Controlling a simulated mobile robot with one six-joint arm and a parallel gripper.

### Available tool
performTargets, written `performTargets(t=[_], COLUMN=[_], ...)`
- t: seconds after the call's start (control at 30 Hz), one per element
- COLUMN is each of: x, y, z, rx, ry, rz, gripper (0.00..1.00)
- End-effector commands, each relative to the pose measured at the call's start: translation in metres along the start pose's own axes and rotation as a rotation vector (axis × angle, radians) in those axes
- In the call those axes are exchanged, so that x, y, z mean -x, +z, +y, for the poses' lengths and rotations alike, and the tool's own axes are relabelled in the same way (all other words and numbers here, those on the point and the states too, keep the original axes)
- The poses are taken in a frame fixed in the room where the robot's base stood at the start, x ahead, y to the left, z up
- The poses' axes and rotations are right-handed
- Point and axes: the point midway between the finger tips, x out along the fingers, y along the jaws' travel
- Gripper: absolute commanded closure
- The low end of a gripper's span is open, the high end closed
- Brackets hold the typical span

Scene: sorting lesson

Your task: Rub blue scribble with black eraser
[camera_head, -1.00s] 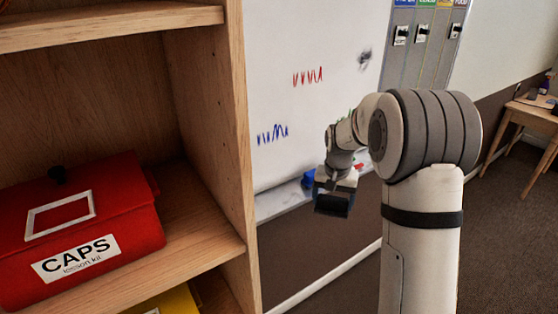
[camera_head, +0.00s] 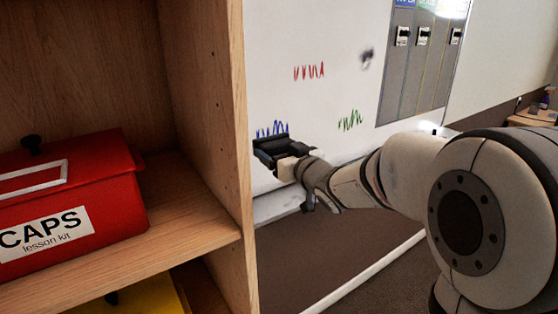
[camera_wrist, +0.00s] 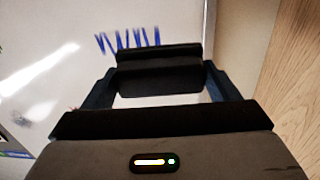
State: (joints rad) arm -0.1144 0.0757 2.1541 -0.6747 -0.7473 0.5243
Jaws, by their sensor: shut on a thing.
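The blue scribble (camera_head: 272,129) is on the whiteboard (camera_head: 318,32), close to the shelf's upright edge. Its lower part is hidden by my gripper (camera_head: 268,148) in the head view. It also shows in the wrist view (camera_wrist: 127,40), just past the held eraser. My gripper is shut on the black eraser (camera_wrist: 158,68), which lies across between the two fingers. The eraser is in front of the board at the scribble's lower edge. I cannot tell whether it touches the board.
A red scribble (camera_head: 309,72), a green scribble (camera_head: 350,121) and a dark smudge (camera_head: 366,58) are elsewhere on the board. The wooden shelf (camera_head: 238,130) stands close on the left, holding a red CAPS box (camera_head: 75,200). A ledge (camera_head: 272,206) runs below the board.

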Motion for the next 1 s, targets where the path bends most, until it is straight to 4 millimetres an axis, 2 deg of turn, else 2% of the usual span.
performTargets(t=[0.17, 0.7, 1.0], x=[-0.001, -0.05, -0.057], y=[-0.005, -0.007, -0.007], z=[-0.012, -0.013, -0.013], rx=[0.0, -0.001, 0.0], ry=[-0.044, -0.041, -0.04], rz=[0.031, 0.029, 0.029], gripper=[0.37, 0.37, 0.37])
